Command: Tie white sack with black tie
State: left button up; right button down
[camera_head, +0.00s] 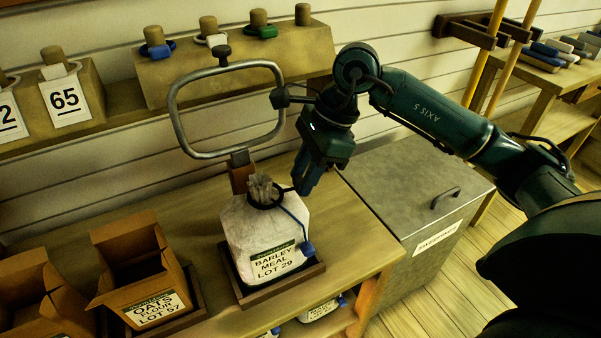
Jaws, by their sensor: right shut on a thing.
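The white sack (243,226) stands upright in a wooden tray, with a label reading BARLEY MEAL LOT 29. Its gathered neck (262,187) sticks up at the top. A dark tie (251,203), which looks black, loops around the neck. A thin strand hangs down the sack's right side to a blue tab (308,249). My right gripper (302,188) points down just right of the neck, shut at the tie's edge. Its fingertips partly hide the grip, and how tight the loop is cannot be told. My left gripper is out of view.
A metal frame (174,114) with a black knob stands behind the sack. An OATS carton (128,250) is at the left. A peg block (221,68) behind holds blue, white and green ties; its right peg is bare. A grey lidded bin (405,185) stands right.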

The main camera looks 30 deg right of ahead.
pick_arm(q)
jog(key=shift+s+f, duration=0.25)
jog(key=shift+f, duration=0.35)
pick_arm(e)
jog(key=shift+s+d, duration=0.1)
jog(key=shift+d, duration=0.6)
jog(key=c, duration=1)
grip_release()
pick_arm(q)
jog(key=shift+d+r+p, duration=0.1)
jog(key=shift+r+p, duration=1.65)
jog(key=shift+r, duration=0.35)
pick_arm(e)
notch_tip(320, 180, up, 6)
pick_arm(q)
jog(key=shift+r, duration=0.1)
pick_arm(e)
jog(key=shift+r, duration=0.15)
